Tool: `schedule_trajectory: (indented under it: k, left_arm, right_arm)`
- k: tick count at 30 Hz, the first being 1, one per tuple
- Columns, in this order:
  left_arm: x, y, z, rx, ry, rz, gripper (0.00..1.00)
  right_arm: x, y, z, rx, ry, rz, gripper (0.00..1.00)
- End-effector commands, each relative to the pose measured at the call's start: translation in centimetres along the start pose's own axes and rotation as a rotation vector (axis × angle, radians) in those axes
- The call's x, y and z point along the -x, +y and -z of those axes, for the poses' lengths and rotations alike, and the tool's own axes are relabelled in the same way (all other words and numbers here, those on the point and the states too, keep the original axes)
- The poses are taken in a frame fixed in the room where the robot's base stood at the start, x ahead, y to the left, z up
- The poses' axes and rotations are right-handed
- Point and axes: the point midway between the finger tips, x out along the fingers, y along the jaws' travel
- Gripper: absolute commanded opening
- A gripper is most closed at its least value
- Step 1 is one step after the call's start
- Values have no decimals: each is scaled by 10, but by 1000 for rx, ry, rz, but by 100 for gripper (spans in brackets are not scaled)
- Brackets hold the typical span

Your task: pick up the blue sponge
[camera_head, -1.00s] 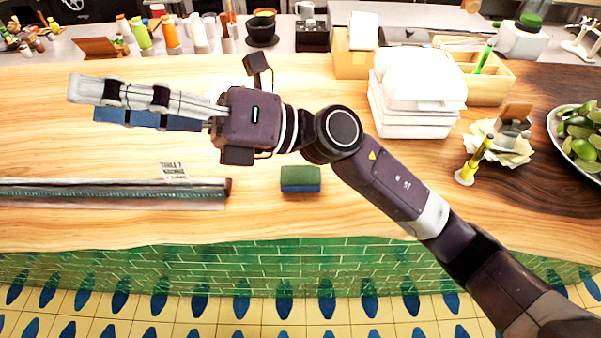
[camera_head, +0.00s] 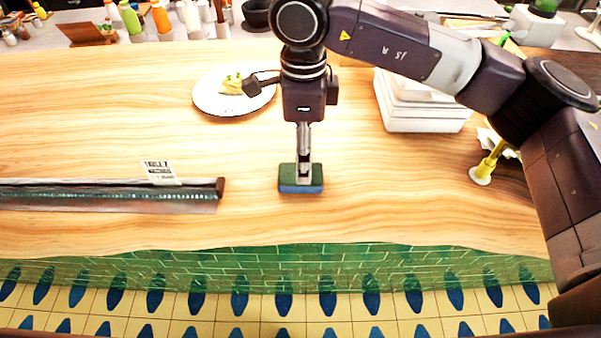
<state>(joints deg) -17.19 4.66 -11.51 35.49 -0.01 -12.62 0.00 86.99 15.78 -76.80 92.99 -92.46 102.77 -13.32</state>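The sponge (camera_head: 287,187) lies flat on the wooden counter near its front edge, blue below with a green top layer. My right gripper (camera_head: 303,176) comes down over it from above, its arm reaching in from the right. The fingertips overlap the middle of the sponge in this view and appear to be at its top. The fingers are seen edge-on, so I cannot tell whether they are open or shut, or whether they grip it. My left gripper is not in view.
A white plate (camera_head: 215,101) with food stands behind and left of the sponge. A long dark rail-like object (camera_head: 110,195) with a small card (camera_head: 159,172) lies left. Stacked white containers (camera_head: 425,115) and a yellow-handled item (camera_head: 487,165) are right. Counter around the sponge is clear.

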Motion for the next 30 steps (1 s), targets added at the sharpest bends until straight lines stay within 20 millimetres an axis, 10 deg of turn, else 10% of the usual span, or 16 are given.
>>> schedule_trajectory:
  k: [21,30]
  left_arm:
    - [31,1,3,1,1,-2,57]
    - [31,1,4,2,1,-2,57]
  right_arm:
    - [-56,2,-5,0,-5,-1,61]
    - [-56,3,-5,1,-5,-1,32]
